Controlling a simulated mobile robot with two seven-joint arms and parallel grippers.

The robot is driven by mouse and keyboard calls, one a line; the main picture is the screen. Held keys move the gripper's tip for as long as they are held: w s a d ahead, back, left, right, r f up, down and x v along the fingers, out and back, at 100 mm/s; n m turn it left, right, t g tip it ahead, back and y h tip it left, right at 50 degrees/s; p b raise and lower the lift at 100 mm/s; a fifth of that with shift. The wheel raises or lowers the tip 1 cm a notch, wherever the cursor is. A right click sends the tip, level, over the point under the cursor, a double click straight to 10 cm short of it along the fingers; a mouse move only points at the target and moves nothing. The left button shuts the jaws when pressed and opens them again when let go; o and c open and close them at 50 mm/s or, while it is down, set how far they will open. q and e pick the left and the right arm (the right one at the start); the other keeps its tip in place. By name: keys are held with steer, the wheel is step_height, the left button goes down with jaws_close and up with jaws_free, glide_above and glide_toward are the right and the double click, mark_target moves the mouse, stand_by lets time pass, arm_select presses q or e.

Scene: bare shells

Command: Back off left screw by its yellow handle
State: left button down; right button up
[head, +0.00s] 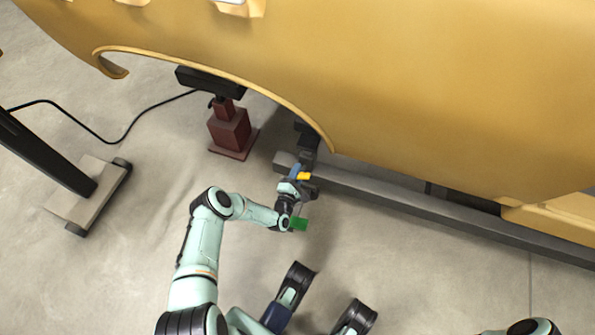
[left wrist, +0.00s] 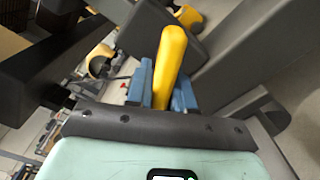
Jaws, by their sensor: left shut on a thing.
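The yellow handle (head: 304,176) shows small beside the dark clamp post under the yellow shell in the head view. In the left wrist view the yellow handle (left wrist: 169,66) stands large between the blue fingers. My left gripper (head: 296,174) reaches up to it at the near side of the grey rail. It also shows in the left wrist view (left wrist: 163,92), shut on the handle. The screw itself is hidden or too small to make out. My right gripper is not in view; only a bit of my right arm shows at the bottom right edge.
The yellow body shell (head: 420,90) overhangs the work spot. A long grey rail (head: 400,204) runs right from the clamp. A dark red jack (head: 230,130) stands at left, and a black post on a grey foot (head: 88,192) farther left. Open concrete floor lies in front.

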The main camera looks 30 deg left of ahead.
arm_select(q)
steer(key=n, duration=0.5)
steer(key=d+f+n, duration=0.1)
steer(key=n, duration=0.1)
steer(key=shift+w+d+n, duration=0.1)
steer(key=shift+d+n, duration=0.15)
steer(key=shift+n, duration=1.1)
steer(key=shift+w+d+n, duration=0.1)
steer(key=shift+d+n, duration=0.1)
steer(key=shift+n, duration=1.15)
steer(key=c, duration=1.1)
jaws_free()
steer(key=shift+p+v, duration=1.75)
steer(key=shift+v, duration=5)
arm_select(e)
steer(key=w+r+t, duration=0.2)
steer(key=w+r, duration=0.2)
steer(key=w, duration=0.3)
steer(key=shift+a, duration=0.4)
